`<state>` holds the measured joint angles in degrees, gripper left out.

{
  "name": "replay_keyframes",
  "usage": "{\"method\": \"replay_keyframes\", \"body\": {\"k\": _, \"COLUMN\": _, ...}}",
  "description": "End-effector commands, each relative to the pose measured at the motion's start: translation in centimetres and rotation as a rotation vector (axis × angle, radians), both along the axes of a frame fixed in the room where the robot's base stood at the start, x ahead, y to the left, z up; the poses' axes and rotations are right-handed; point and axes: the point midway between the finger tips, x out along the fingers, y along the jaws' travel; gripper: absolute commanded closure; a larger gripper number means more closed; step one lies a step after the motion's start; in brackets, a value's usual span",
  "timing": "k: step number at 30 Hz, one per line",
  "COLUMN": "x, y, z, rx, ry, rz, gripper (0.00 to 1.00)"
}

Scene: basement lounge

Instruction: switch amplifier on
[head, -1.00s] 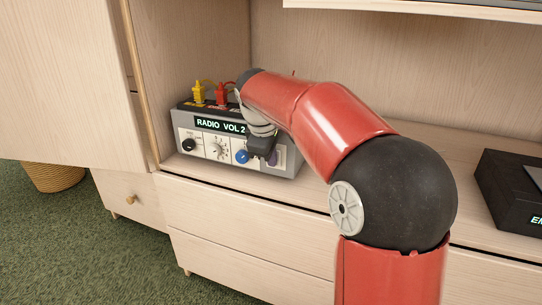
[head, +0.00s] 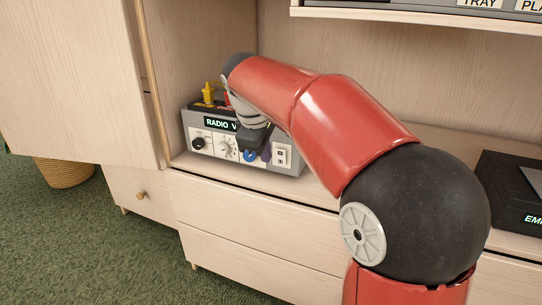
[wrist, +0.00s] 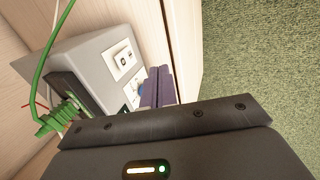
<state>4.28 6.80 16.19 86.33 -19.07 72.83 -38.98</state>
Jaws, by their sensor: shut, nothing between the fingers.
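The amplifier (head: 215,145) is a grey box with a white front on the cabinet shelf. Its lit display (head: 219,124) reads "RADIO V", the rest hidden by my arm. The front has a black knob (head: 198,143), a pale dial (head: 228,148), a blue knob (head: 249,156) and, at the right end, a white switch panel (head: 282,156). The panel also shows in the wrist view (wrist: 123,59). My gripper (head: 266,152) is shut and empty in front of the amplifier, between the blue knob and the panel. Its purple fingers (wrist: 157,87) show in the wrist view; contact cannot be told.
A yellow plug (head: 208,93) stands on top of the amplifier; a green plug and cable (wrist: 58,118) show in the wrist view. An open cabinet door (head: 65,75) is at left. A black box (head: 510,190) sits at right. The shelf between is partly hidden by my arm.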

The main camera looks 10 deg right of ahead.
Motion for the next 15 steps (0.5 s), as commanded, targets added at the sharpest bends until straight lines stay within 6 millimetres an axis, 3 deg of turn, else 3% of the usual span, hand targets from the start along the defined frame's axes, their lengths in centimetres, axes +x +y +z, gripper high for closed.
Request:
{"method": "replay_keyframes", "body": {"k": 6, "x": -1.3, "y": 0.9, "z": 2.4, "rx": 0.000, "ry": 0.001, "rz": 0.001, "gripper": 1.00}}
{"method": "replay_keyframes", "body": {"k": 15, "x": -1.6, "y": 1.1, "z": 2.8, "rx": 0.000, "ry": 0.002, "rz": 0.001, "gripper": 1.00}}
